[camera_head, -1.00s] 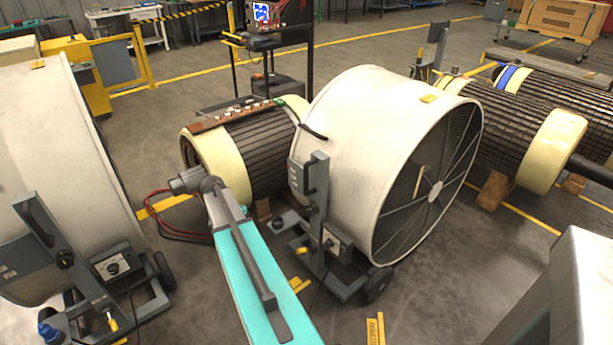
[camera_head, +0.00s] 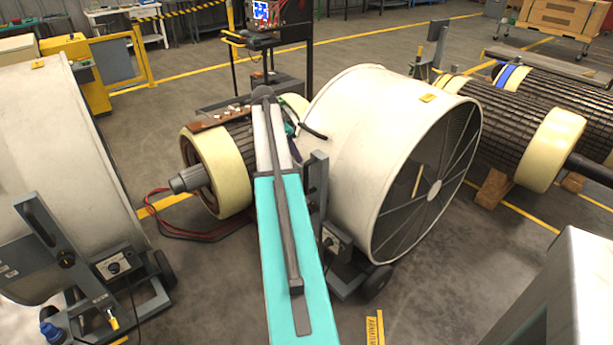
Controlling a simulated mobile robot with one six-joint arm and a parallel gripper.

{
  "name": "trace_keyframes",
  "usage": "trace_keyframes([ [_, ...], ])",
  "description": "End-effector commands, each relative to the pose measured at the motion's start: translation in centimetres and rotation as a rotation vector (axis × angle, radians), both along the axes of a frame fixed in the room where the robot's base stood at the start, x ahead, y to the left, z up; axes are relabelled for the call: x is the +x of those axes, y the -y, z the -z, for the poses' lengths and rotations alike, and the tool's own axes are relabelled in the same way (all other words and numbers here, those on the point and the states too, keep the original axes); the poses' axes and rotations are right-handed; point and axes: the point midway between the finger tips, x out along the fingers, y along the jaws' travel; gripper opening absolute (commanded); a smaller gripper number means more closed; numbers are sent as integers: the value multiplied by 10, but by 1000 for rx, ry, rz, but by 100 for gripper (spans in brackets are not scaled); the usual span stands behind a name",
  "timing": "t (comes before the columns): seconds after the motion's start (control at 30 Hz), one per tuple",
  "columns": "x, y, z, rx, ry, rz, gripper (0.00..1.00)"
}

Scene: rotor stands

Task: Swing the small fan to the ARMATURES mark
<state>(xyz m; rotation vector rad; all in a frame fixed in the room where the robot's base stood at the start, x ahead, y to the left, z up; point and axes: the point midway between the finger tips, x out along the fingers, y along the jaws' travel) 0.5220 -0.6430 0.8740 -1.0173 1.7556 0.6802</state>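The nearer centre drum fan (camera_head: 365,150), apparently the small fan, is white with a dark grille facing right. It stands upright on a grey wheeled stand (camera_head: 335,240). A black handle (camera_head: 313,131) sticks out at its left rim. A yellow floor plate reading ARMATU... (camera_head: 375,328) lies in front of the fan, cut off by the bottom edge. My teal and grey arm reaches up from the bottom, left of the fan. What seems to be my gripper (camera_head: 293,146) is a small dark shape beside the fan's left rim, mostly behind my arm. Its fingers and any contact are unclear.
A larger white drum fan (camera_head: 65,150) on a wheeled stand fills the left edge. A rotor (camera_head: 220,170) lies behind my arm, with red cables (camera_head: 185,228) on the floor. More rotors (camera_head: 500,125) stand at the right.

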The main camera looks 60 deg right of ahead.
Motion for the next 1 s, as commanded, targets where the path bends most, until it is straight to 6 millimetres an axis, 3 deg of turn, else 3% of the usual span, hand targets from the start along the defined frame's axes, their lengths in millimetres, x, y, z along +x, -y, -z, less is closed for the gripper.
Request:
trace_keyframes([
  [0.47,-2,3,13,2,-2,-3,36],
  [1.0,-15,26,76,3,-2,-3,36],
])
